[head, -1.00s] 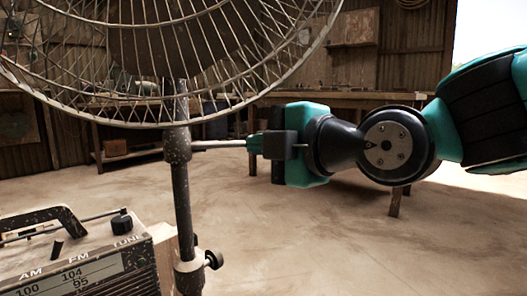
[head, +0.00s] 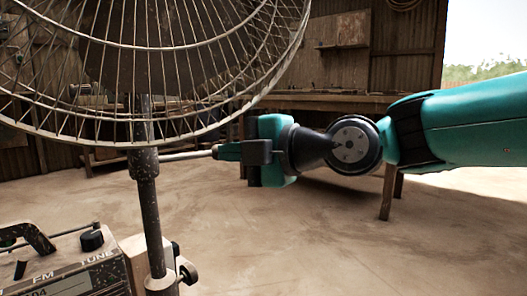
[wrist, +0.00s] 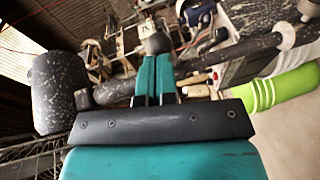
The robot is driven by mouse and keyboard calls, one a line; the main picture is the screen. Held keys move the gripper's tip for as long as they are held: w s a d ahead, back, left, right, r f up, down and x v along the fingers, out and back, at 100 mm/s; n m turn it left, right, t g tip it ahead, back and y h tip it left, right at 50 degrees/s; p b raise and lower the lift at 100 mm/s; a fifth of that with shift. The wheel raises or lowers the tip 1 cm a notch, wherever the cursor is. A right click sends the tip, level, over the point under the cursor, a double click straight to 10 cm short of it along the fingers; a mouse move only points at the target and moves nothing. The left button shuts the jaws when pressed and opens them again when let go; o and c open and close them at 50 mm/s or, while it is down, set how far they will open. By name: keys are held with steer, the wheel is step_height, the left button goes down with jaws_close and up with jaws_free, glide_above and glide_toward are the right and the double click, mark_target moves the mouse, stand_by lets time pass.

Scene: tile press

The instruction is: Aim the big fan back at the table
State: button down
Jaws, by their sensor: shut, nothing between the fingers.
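The big fan (head: 150,50) stands at the left of the head view, its round wire cage near me and cut off by the picture's top and left edges. Its dark speckled pole (head: 148,200) runs down below the cage. A thin pale rod (head: 185,156) sticks out to the right from the pole. My gripper (head: 218,151) is shut at the rod's outer end; touching cannot be told. In the wrist view my gripper (wrist: 155,58) has its fingers together, with a dark ball (wrist: 158,43) just beyond the tips. The fan's speckled housing (wrist: 58,95) is at left there.
An old radio (head: 65,265) is at the lower left, close to the pole. A clamp knob (head: 188,273) sticks out low on the pole. A long workbench (head: 330,102) runs along the back wall. Green cup-like things (wrist: 262,93) show in the wrist view.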

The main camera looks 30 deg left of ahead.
steer(key=shift+w+a+p, duration=0.4)
steer(key=shift+w+a, duration=0.8)
steer(key=shift+a, duration=0.3)
